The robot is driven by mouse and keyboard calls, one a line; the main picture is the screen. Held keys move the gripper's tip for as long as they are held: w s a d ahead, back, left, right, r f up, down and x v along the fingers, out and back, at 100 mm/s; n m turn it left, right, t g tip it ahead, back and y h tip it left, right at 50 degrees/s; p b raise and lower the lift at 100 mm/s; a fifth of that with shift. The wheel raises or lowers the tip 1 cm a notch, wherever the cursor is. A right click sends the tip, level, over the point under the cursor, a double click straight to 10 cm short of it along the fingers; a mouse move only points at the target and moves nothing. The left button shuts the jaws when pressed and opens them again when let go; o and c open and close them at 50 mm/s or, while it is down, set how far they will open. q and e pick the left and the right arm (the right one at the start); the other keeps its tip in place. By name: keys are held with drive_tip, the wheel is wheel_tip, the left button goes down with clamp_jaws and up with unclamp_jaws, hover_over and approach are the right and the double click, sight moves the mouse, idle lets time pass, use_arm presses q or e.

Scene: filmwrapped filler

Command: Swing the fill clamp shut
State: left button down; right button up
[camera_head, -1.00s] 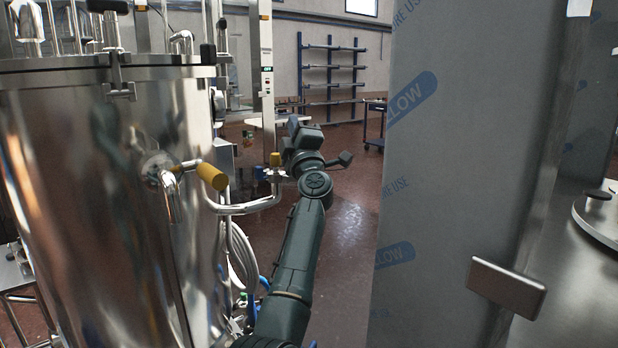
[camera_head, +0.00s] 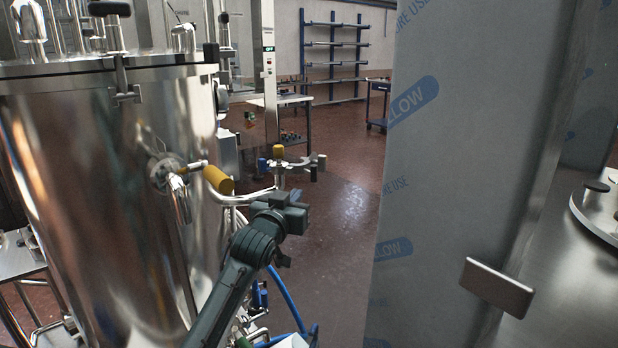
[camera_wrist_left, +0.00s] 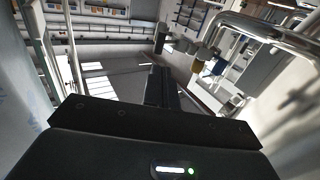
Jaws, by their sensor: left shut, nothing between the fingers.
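The fill clamp (camera_head: 300,163) is a pale metal piece at the end of a bent pipe beside the steel tank.
The steel tank (camera_head: 95,190) with a yellow-handled valve (camera_head: 217,179) stands left. A tall film-wrapped panel (camera_head: 455,150) with a flat handle (camera_head: 497,288) blocks the right. Hoses (camera_head: 290,300) hang below the arm. Open floor (camera_head: 345,215) lies between the clamp and the panel.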

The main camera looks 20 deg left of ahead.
use_arm(q)
drive_tip(key=p, duration=0.1)
approach(313, 175)
drive_tip(key=w, duration=0.5)
drive_tip(key=shift+a+r, duration=0.15)
drive_tip(key=shift+a, duration=0.15)
drive_tip(key=shift+w+a+p, duration=0.15)
drive_tip(key=shift+w+p, duration=0.2)
drive_tip(key=shift+w, duration=0.55)
use_arm(e)
drive_tip(key=shift+s+d, duration=0.3)
drive_tip(key=shift+s, duration=0.05)
drive_tip(key=shift+r, duration=0.1)
drive_tip(key=shift+w, duration=0.1)
